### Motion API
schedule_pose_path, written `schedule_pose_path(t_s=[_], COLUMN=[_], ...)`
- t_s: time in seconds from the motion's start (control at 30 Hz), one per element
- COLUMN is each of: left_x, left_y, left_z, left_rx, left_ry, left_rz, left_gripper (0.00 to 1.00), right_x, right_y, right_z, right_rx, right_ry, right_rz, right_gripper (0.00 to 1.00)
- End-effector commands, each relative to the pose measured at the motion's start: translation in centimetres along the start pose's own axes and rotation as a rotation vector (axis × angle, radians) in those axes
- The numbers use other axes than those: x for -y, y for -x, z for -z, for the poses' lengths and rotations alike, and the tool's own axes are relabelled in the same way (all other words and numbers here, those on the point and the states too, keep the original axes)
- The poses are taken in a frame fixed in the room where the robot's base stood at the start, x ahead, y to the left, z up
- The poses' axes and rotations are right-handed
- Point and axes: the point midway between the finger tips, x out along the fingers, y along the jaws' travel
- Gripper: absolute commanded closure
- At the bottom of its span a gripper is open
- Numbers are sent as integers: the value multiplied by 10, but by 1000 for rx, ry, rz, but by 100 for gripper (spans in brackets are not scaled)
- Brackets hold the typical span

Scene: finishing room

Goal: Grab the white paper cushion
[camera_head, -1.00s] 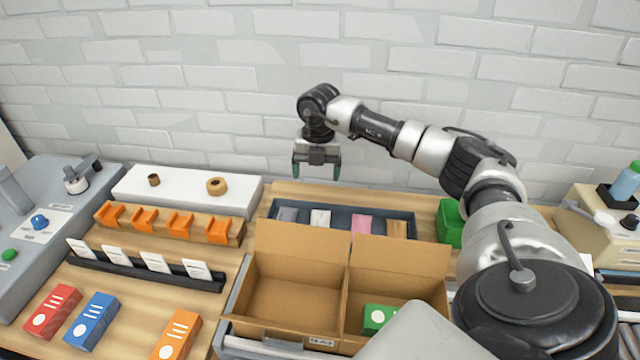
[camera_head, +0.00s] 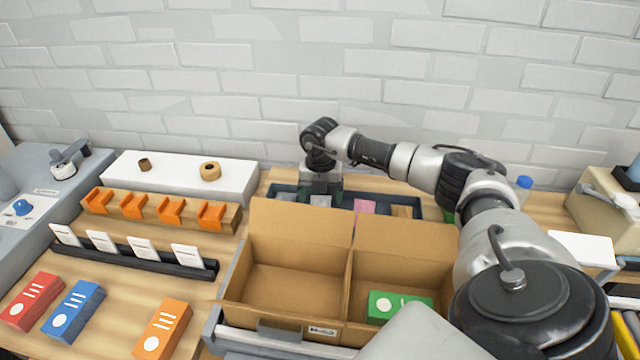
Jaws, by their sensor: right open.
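The white paper cushion (camera_head: 320,200) lies in the dark tray (camera_head: 421,206) behind the cardboard box, and only part of it shows. My right gripper (camera_head: 320,194) is open and points down, low over the tray at the white cushion. Its fingertips are partly hidden, and I cannot tell whether they touch the cushion. A grey piece (camera_head: 286,197) lies left of it and a pink piece (camera_head: 365,206) lies to its right, with a brown piece (camera_head: 401,211) further right. My left gripper is not in view.
The open cardboard box (camera_head: 290,285) has two compartments, with a green box (camera_head: 385,304) in the right one. Its raised back flaps stand just in front of the tray. An orange holder rack (camera_head: 160,212) stands to the left. The brick wall is behind.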

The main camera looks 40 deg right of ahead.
Motion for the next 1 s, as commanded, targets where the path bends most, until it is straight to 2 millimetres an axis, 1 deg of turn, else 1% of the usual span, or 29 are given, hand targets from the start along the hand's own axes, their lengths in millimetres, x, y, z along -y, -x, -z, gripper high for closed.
schedule_pose_path(t_s=[0.07,0.1,0.2,0.3,0.5,0.57,0.8,0.87,1.0], left_x=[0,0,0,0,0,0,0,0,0], left_y=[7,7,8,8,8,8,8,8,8], left_z=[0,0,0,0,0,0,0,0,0], left_rx=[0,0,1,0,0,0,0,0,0], left_ry=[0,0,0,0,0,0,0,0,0], left_rz=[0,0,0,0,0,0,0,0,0], left_gripper=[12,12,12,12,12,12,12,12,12], right_x=[-1,-1,-1,-1,-1,-1,-1,-1,-1], right_y=[-11,-18,-30,-36,-36,-36,-36,-36,-36], right_z=[-1,-1,-1,-2,-2,-2,-2,-2,-2], right_rx=[-3,-4,-3,-1,-1,-1,-1,-1,0], right_ry=[-1,0,0,0,0,0,0,0,0], right_rz=[2,2,1,0,0,0,-1,-1,-1], right_gripper=[17,17,17,17,17,25,61,70,70])
